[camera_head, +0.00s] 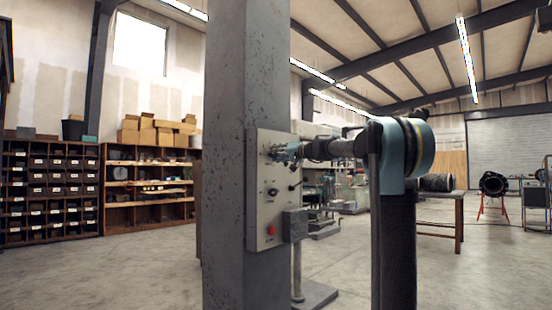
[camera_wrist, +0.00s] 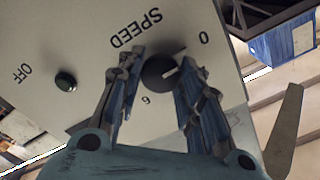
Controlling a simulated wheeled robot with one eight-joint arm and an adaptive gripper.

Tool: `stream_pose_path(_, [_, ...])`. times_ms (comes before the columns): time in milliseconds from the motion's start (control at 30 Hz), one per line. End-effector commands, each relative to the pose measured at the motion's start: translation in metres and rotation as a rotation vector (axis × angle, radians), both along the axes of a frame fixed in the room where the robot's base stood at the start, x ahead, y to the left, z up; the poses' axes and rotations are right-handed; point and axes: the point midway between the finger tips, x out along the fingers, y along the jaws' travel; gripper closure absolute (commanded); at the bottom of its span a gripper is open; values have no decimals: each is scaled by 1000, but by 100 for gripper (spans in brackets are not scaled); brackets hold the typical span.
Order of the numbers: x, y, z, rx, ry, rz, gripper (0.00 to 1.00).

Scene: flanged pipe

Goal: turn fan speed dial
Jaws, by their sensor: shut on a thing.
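The dial itself is hidden there by my gripper.
The grey column (camera_head: 232,100) stands behind the panel.

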Motion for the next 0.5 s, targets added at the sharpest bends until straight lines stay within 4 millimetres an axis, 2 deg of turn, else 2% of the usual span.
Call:
stream_pose_path(400, [1, -2, -2, -9, -6, -4, 90])
stream_pose_path(433, [1, -1, -2, -9, -6, -4, 59])
stream_pose_path(500, [1, -1, -2, -9, -6, -4, 46])
